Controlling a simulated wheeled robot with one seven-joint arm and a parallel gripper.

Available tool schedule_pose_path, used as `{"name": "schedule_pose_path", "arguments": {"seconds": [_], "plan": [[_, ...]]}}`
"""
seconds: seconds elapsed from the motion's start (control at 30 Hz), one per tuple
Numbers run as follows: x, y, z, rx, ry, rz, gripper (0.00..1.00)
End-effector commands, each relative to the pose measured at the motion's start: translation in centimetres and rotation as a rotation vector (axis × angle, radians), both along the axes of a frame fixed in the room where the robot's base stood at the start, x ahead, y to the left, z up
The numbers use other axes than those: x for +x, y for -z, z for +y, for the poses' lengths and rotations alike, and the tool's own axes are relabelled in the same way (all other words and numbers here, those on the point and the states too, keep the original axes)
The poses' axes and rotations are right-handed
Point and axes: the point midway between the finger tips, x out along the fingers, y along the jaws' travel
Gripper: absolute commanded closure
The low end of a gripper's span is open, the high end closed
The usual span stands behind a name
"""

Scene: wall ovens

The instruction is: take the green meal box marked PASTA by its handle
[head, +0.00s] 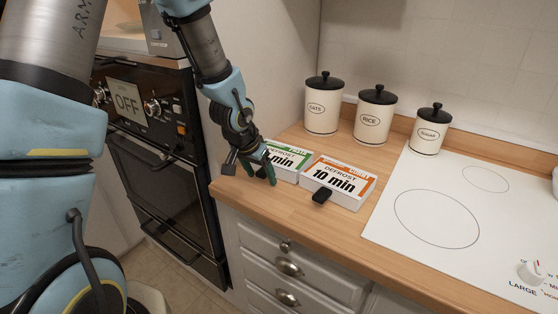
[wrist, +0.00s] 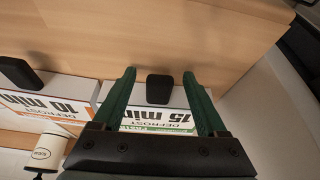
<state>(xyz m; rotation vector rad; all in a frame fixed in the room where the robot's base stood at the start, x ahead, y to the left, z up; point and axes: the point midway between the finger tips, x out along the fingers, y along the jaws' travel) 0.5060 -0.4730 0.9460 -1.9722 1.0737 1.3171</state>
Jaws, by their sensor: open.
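The green-marked meal box (head: 290,158) lies on the wooden counter, partly hidden behind my gripper in the head view. In the wrist view its white lid (wrist: 150,118) reads "15 min DEFROST" upside down with a green strip; the strip's word is too small to read surely. Its black handle (wrist: 158,88) sticks out from the near side. My gripper (head: 252,174) is open at the counter's left end. In the wrist view its green fingers (wrist: 158,74) stand on either side of the handle, with a gap on each side. It holds nothing.
An orange-marked "10 min" box (head: 340,180) with a black handle (head: 322,195) sits close on the right. Canisters (head: 375,115) stand behind, and a white cooktop (head: 440,205) is at right. The oven (head: 165,165) is left; the counter in front is clear.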

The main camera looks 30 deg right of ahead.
Motion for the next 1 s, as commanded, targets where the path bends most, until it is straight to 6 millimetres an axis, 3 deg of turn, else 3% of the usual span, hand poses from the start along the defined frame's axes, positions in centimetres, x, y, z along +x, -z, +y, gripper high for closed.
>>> {"name": "schedule_pose_path", "arguments": {"seconds": [0.1,0.77,1.0], "plan": [[0.01,-0.01,0.01,0.000,0.000,0.000,0.26],[-0.01,-0.02,0.03,0.000,-0.001,0.000,1.00],[-0.02,-0.02,0.03,0.000,-0.001,0.000,1.00]]}}
